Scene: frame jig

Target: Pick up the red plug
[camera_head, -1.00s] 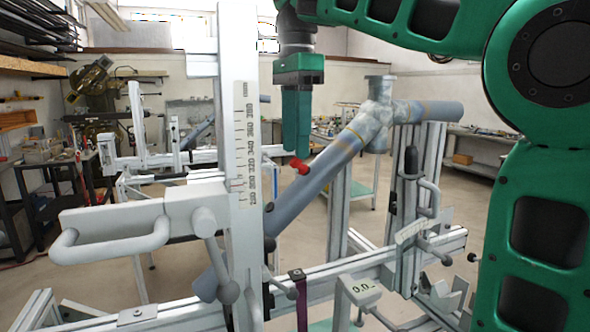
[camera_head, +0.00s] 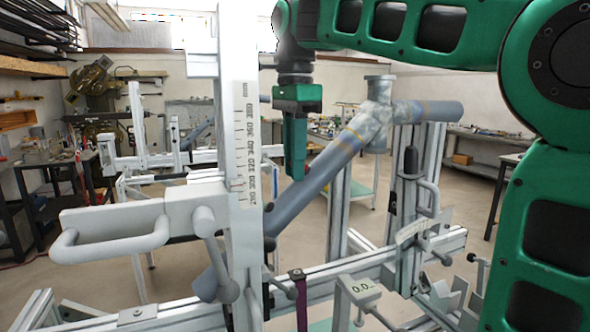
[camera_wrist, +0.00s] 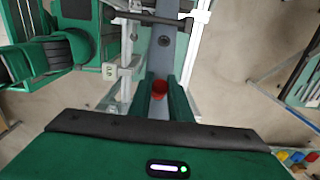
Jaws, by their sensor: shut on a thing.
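The red plug (camera_wrist: 159,88) shows in the wrist view as a small red round piece between my two green fingers. In the head view only a thin red edge of it (camera_head: 307,169) shows beside the fingertips; the fingers hide the rest. My gripper (camera_head: 297,176) points down and is shut on the plug, at the upper side of the slanted grey pipe (camera_head: 330,168). The pipe also runs behind the plug in the wrist view (camera_wrist: 160,62). I cannot tell whether the plug still touches the pipe.
A white upright post with a scale (camera_head: 232,120) stands close left of my gripper. A clamp with a black handle (camera_head: 411,165) and metal rails (camera_head: 340,270) lie to the right and below. A pipe joint (camera_head: 378,112) sits up the pipe to the right.

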